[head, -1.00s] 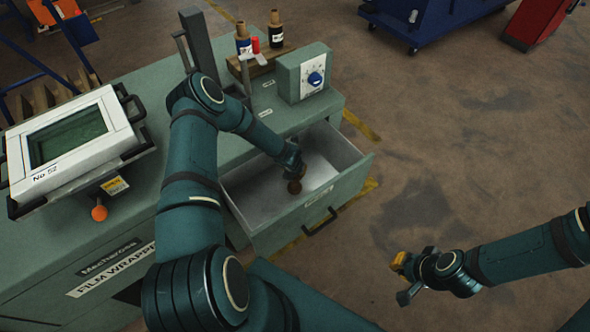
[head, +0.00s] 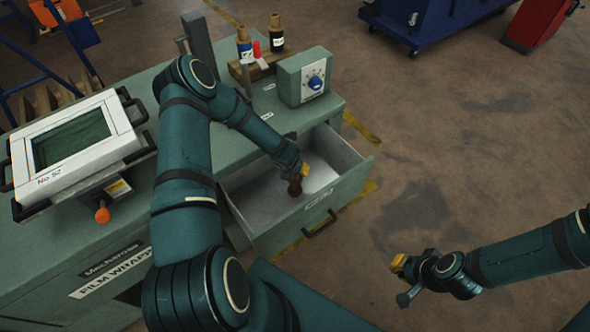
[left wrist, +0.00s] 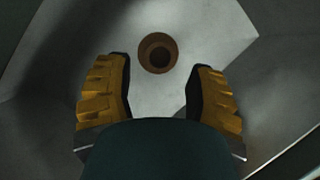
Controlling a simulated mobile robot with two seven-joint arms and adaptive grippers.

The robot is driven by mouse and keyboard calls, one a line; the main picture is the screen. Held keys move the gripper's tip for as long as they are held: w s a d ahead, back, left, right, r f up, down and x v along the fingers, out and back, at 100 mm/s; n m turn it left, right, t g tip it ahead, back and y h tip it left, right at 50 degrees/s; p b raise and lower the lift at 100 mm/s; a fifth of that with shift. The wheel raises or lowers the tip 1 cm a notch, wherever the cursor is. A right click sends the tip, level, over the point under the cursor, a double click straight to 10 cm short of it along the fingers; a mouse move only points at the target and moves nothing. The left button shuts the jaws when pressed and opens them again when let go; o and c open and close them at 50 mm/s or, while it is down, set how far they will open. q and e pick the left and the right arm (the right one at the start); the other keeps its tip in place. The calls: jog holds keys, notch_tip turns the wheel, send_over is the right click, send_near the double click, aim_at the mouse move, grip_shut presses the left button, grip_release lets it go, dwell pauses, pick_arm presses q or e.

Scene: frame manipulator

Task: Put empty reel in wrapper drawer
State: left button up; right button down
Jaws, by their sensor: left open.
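The empty reel (head: 295,187) is a small brown tube inside the open wrapper drawer (head: 268,239). In the left wrist view the reel (left wrist: 158,53) shows end-on, with a dark round hole, against the pale drawer floor. My left gripper (head: 297,170) is over the drawer, just above the reel in the head view. Its two yellow-padded fingers (left wrist: 158,95) are spread, and the reel shows beyond them with no visible contact. My right gripper (head: 402,280) is over the bare floor at the right, its fingers apart and empty.
A blue cart (head: 430,22) and red object (head: 535,25) stand far back. Floor to the right is clear.

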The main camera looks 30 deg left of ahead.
pick_arm(q)
jog(key=v, duration=0.6)
jog(key=shift+p, duration=0.4)
